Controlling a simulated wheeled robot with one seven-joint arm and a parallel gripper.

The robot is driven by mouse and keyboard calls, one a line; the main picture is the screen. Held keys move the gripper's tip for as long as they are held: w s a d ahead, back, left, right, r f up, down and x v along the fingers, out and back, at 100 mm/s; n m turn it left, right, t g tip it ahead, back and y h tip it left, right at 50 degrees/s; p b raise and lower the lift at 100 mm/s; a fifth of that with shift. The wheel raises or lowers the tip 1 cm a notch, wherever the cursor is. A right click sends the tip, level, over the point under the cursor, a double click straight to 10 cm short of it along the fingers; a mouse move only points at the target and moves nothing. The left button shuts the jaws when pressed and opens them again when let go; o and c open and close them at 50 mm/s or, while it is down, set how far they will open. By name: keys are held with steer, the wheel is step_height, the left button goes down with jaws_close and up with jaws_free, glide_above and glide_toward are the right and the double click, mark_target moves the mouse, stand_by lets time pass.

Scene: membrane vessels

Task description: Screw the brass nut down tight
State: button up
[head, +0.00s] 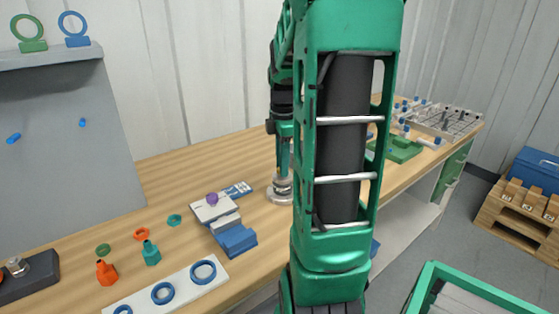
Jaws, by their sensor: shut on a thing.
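My gripper (284,168) points straight down behind my large green arm link, at the middle of the wooden bench. Its fingers are small and partly hidden. They are shut at the top of a round silver metal vessel (279,196) with a wide stepped base, which stands on the bench. The brass nut is too small and covered to make out between the fingers; the grip there looks to be on it. The right side of the vessel is hidden by my arm.
Left of the vessel are a grey-and-blue block with a purple knob (212,198), a white strip with blue rings (163,293), and orange (106,272) and teal (151,253) fittings. A dark block (30,277) stands far left. A green tray (402,149) and rack (444,121) are right.

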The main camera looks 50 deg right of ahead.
steer(key=shift+f, duration=0.1)
steer(key=o, duration=1.1)
step_height(320, 180, up, 11)
steer(key=shift+f, duration=0.1)
steer(key=shift+o, duration=0.3)
